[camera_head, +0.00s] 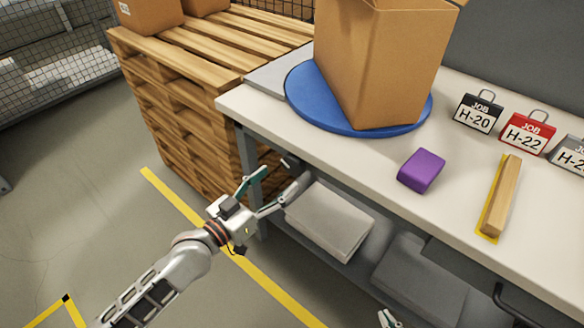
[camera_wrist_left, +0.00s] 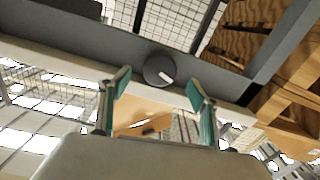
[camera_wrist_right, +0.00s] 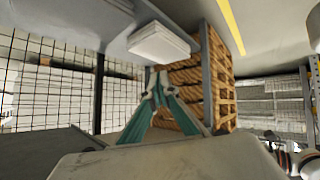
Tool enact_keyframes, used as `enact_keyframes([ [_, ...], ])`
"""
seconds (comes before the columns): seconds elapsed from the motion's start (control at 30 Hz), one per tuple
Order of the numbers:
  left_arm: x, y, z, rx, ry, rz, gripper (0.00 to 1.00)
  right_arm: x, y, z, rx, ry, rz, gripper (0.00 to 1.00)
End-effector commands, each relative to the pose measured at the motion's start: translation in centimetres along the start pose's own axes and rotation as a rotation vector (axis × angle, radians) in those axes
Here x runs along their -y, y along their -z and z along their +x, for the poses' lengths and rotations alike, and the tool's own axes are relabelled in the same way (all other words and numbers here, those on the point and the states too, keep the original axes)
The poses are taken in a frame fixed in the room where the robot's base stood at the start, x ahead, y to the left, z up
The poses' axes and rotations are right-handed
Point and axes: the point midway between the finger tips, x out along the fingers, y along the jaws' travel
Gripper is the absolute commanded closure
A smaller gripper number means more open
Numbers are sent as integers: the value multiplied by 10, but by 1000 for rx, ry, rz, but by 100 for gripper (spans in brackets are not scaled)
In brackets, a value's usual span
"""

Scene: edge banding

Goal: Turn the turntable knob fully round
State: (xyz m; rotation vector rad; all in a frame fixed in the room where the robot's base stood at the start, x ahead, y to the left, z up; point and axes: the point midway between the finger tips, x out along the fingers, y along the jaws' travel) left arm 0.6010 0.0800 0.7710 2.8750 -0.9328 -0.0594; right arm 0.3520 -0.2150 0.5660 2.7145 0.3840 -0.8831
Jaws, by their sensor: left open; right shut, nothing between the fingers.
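The knob (camera_wrist_left: 159,70) is a dark round dial with a white mark, on the grey frame under the worktop's edge. In the head view the knob (camera_head: 289,161) shows small, just beyond my left fingertips. My left gripper (camera_head: 283,177) is open; in the left wrist view its fingers (camera_wrist_left: 160,82) stand either side of the knob, and I cannot tell whether they touch it. The blue turntable (camera_head: 305,100) sits on the worktop with an open cardboard box (camera_head: 370,65) on it. My right gripper (camera_head: 388,318) is at the bottom edge of the head view; its fingers (camera_wrist_right: 157,85) are shut and empty.
The worktop (camera_head: 340,155) holds a purple block (camera_head: 421,171), a wooden strip (camera_head: 500,198) and job tags, including a red one (camera_head: 528,131). Wooden pallets (camera_head: 180,100) stand left of the bench. Below is a shelf with a pale stack (camera_head: 328,220).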

Motion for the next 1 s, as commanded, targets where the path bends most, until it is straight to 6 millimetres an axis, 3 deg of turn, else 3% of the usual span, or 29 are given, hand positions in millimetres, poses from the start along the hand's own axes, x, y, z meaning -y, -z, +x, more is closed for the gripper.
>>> enact_keyframes([
  [0.27,1,0,9,-1,0,127,37,-2,4,2,-11,-4,-4,100],
  [0.7,1,-1,69,0,0,124,37,-2,6,4,-21,-2,-8,100],
  [1.0,1,0,78,0,-1,126,37,-4,10,6,-28,-2,-15,100],
])
